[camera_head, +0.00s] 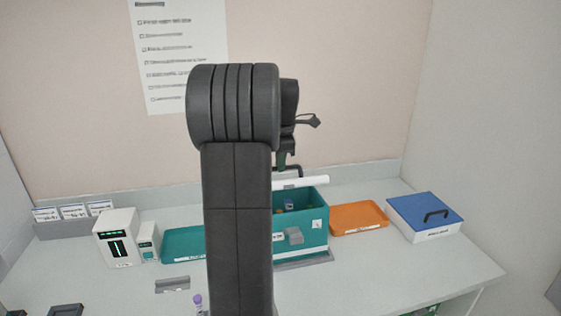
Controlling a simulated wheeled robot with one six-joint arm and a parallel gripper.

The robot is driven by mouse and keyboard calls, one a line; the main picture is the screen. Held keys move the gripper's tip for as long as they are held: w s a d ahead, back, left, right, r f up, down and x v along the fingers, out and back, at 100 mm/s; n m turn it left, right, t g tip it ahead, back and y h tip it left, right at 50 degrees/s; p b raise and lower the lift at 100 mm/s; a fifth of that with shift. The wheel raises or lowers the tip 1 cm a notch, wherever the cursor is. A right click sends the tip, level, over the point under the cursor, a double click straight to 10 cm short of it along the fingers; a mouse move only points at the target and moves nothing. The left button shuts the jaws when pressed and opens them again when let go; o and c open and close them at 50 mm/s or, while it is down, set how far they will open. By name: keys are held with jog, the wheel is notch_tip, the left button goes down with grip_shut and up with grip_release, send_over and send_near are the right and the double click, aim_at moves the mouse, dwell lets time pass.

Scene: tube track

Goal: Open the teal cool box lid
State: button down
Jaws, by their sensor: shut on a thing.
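The teal cool box (312,238) stands on the bench, partly hidden behind my dark arm. Its top is at least partly uncovered, and small coloured items show inside. A white lid (303,183) is raised at the box's back edge. A dark handle (297,170) shows at the lid. My gripper (283,160) is just above, shut on the handle. My arm hides the lid's left part, and the exact grip is small and hard to see.
An orange tray (359,219) and a white box with a blue lid (425,213) stand to the right. A teal tray (183,246) and a white device (118,238) stand to the left. The right front of the bench is clear.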

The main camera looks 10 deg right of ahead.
jog(key=c, duration=1.5)
grip_release()
jog(key=shift+w+f, duration=0.1)
jog(key=shift+f, duration=0.05)
jog(key=shift+o, duration=0.2)
jog(key=w+r+p, duration=0.1)
jog(key=w+r, duration=0.2)
jog(key=r, duration=0.4)
jog(key=w+r+p, duration=0.1)
jog(key=w+r, duration=0.2)
jog(key=r, duration=0.4)
jog(key=shift+r, duration=0.35)
jog(key=shift+w+a, duration=0.1)
notch_tip(320, 180, up, 7)
jog(key=s, duration=0.1)
jog(key=shift+s+r, duration=0.15)
jog(key=shift+s, duration=0.1)
